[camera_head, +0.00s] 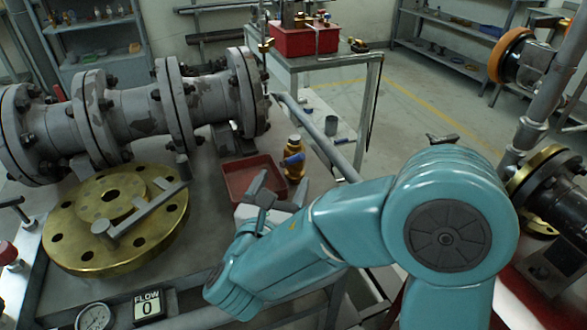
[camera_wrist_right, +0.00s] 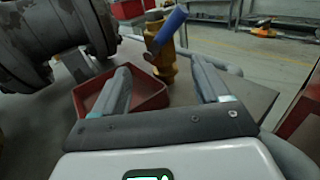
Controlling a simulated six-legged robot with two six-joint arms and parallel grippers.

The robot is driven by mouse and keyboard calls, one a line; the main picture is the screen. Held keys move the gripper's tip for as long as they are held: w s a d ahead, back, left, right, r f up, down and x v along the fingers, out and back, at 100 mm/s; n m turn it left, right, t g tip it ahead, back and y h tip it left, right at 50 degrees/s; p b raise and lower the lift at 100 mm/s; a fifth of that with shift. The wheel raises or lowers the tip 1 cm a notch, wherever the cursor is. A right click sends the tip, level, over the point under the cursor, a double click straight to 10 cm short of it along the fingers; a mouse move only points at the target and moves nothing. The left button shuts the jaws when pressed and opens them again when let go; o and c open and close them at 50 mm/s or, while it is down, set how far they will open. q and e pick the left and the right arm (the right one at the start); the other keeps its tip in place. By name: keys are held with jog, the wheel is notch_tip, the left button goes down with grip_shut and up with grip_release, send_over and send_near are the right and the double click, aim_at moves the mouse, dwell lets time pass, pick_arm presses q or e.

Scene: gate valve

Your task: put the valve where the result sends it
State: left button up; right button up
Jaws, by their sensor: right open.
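A small brass valve (camera_head: 294,172) with a blue handle stands upright on the bench, just right of a shallow red tray (camera_head: 228,190). In the right wrist view the valve (camera_wrist_right: 166,66) shows beyond and between my fingers, its blue handle tilted up to the right. My right gripper (camera_head: 280,192) is open and empty, close on the near side of the valve. The tray (camera_wrist_right: 150,101) looks empty where it shows; a finger hides part of it. A display (camera_head: 148,305) reads FLOW 0. My left gripper is not in view.
A large grey flanged pipe (camera_head: 140,118) runs across the bench at the back left. A brass flange disc (camera_head: 75,230) with a grey T-shaped bar lies in front of it. A red bin (camera_head: 292,42) holding brass parts stands on a back table. A gauge (camera_head: 94,317) sits at the front.

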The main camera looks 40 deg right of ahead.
aim_at(291, 173)
jog(key=b+x, duration=0.1)
jog(key=x, duration=0.5)
jog(key=shift+w+d, duration=0.1)
jog(key=shift+d, duration=0.15)
grip_shut()
